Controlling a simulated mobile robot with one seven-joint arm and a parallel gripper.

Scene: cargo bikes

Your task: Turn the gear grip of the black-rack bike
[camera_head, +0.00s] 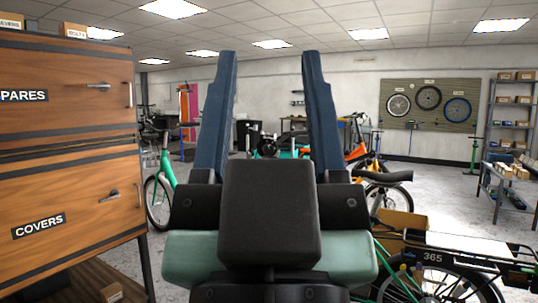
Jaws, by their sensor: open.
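My gripper (269,58) fills the middle of the view, its two blue fingers pointing up and spread wide apart with nothing between them. A green-framed bike numbered 365 (432,257) stands close at the lower right, partly cut off by the frame edge and partly behind my gripper. Its rear rack (470,243) has dark edges and a pale top; I cannot tell whether this is the black-rack bike. A black saddle (388,176) shows above it. No gear grip can be made out.
A wooden drawer cabinet (65,165) marked SPARES and COVERS stands close on the left. Behind are a green bike (163,180) and an orange bike (368,165). A wheel display board (428,103) hangs at the back, with shelving (510,110) at right. Some floor is clear at centre right.

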